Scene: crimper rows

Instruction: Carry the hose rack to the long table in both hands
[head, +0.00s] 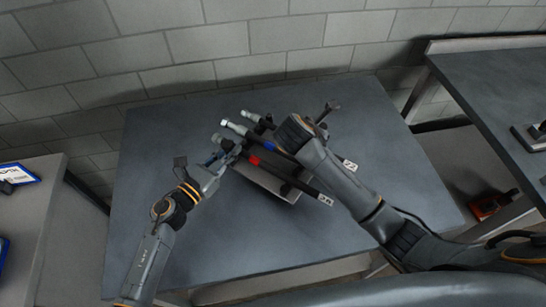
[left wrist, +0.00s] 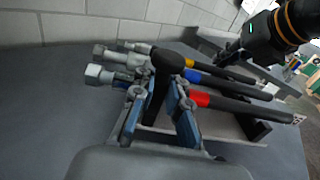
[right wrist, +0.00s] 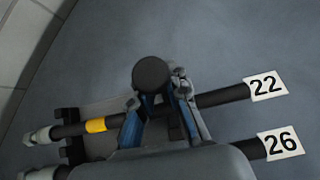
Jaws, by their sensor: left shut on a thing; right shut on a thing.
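The hose rack (head: 272,187), a grey tray with dark supports, is over the middle of the grey table (head: 165,240). It holds several black hoses with metal end fittings; red (left wrist: 201,99), blue (left wrist: 193,76) and yellow (right wrist: 96,125) bands show. White tags read 22 (right wrist: 266,85) and 26 (right wrist: 280,142). My left gripper (head: 212,172) is shut on the rack's near-left dark upright, between its blue fingers (left wrist: 158,110). My right gripper (right wrist: 158,108) is shut on a round-topped black upright (right wrist: 151,74) at the other end. I cannot tell whether the tray touches the tabletop.
Another dark-topped table (head: 490,85) stands at the right, with an object (head: 532,135) near its edge and a red item (head: 490,205) low below it. A bench (head: 45,215) with blue-edged items is at the left. A block wall (head: 180,55) runs behind. The tabletop around the rack is clear.

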